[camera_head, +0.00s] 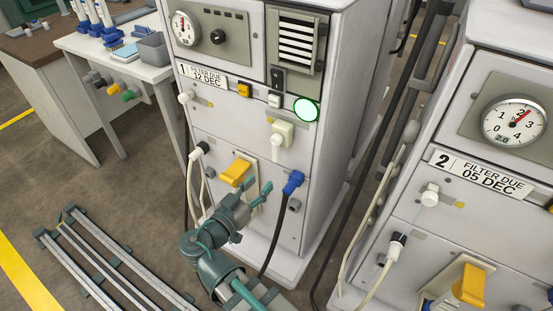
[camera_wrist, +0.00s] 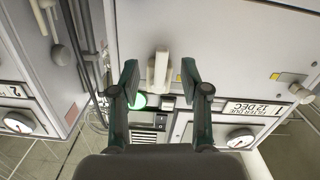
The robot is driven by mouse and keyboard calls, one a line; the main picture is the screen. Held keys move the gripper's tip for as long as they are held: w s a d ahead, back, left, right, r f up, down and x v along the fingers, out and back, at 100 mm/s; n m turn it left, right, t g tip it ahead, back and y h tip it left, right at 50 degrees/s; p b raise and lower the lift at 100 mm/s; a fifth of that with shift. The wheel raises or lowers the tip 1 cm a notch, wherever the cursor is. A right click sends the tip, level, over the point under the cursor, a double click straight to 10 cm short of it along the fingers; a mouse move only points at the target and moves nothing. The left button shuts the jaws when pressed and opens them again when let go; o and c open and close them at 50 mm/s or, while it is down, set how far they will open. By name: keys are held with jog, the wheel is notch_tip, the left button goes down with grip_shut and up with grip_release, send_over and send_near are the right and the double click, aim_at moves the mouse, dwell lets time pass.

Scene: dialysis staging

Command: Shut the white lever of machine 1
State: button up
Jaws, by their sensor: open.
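Machine 1 (camera_head: 227,120) is the pale cabinet labelled "1 FILTER DUE 12 DEC" in the head view. Its white lever (camera_head: 283,134) is on the front, below the lit green round lamp. My gripper (camera_head: 260,193) is open and empty, below the white lever and close to the front panel, right of the yellow lever (camera_head: 236,172). In the wrist view, which is upside down, the white lever (camera_wrist: 161,70) appears between the two spread fingers of my gripper (camera_wrist: 159,76). I see no contact; the depth gap is unclear.
A blue connector (camera_head: 293,182) with a dark hose is right of my gripper. Machine 2 (camera_head: 480,215) stands at the right, with hoses in the gap. A white side table (camera_head: 110,45) and a metal rail frame (camera_head: 105,262) are at the left.

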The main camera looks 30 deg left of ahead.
aim_at(274, 159)
jog(key=shift+m+t, duration=0.4)
jog(key=shift+m, duration=0.3)
jog(key=w, duration=0.3)
jog(key=w+r, duration=0.1)
jog(key=w, duration=0.2)
jog(key=w+a+r, duration=0.1)
jog(key=w, duration=0.3)
jog(key=shift+w+p, duration=0.1)
jog(key=shift+p, duration=0.2)
grip_shut()
